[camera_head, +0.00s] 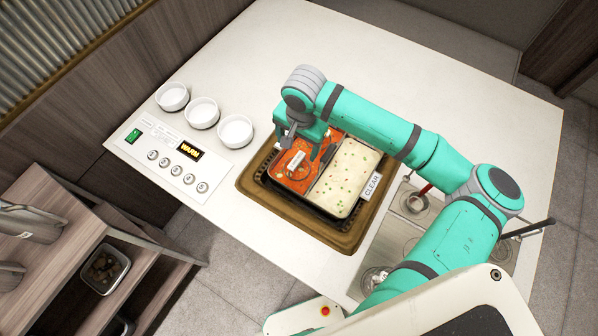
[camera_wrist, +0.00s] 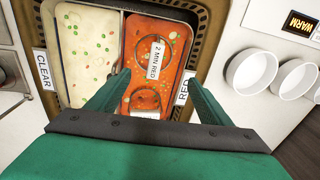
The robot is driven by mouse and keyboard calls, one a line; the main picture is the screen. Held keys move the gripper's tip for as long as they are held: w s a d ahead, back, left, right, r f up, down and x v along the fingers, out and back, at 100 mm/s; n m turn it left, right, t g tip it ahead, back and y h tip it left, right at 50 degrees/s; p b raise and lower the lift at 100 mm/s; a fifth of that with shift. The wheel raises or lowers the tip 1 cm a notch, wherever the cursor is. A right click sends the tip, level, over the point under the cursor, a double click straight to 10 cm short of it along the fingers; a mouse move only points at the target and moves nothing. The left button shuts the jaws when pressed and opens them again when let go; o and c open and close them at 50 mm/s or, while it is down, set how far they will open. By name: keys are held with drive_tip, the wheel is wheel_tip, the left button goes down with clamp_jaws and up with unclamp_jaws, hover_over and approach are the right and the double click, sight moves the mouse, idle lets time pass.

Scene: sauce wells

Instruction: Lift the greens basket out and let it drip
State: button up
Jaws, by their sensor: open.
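A two-part pot (camera_head: 297,207) holds red broth (camera_head: 288,182) on the left and pale broth with green bits (camera_head: 345,178) on the right. A second white tag (camera_wrist: 145,114) is partly hidden by my gripper. My gripper (camera_wrist: 157,78) is open over the red side, its fingers on either side of the tag and apart from it; it also shows in the head view (camera_head: 299,148). I cannot tell which thing is the greens basket.
Three white bowls (camera_head: 202,112) stand behind a control panel (camera_head: 172,160) reading "WARM". A "CLEAR" label (camera_head: 371,186) stands by the pale side. Round metal holders (camera_head: 414,203) lie right of the pot, partly behind my arm. The far counter (camera_head: 300,35) is bare.

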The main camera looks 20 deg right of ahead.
sight(296, 158)
drive_tip(key=shift+s+a+r+m+g, duration=0.1)
drive_tip(key=shift+s+a+m+g, duration=0.2)
drive_tip(key=shift+g, duration=0.2)
drive_tip(key=shift+f, duration=0.4)
wheel_tip(296, 158, down, 5)
drive_tip(key=shift+r, duration=0.2)
drive_tip(key=shift+s+a+f, duration=0.1)
drive_tip(key=shift+s+f, duration=0.1)
drive_tip(key=shift+f, duration=1.15)
drive_tip(key=shift+s+a+f, duration=0.1)
drive_tip(key=shift+s+f, duration=0.05)
drive_tip(key=shift+f, duration=1.15)
drive_tip(key=shift+c, duration=0.2)
drive_tip(key=c, duration=0.9)
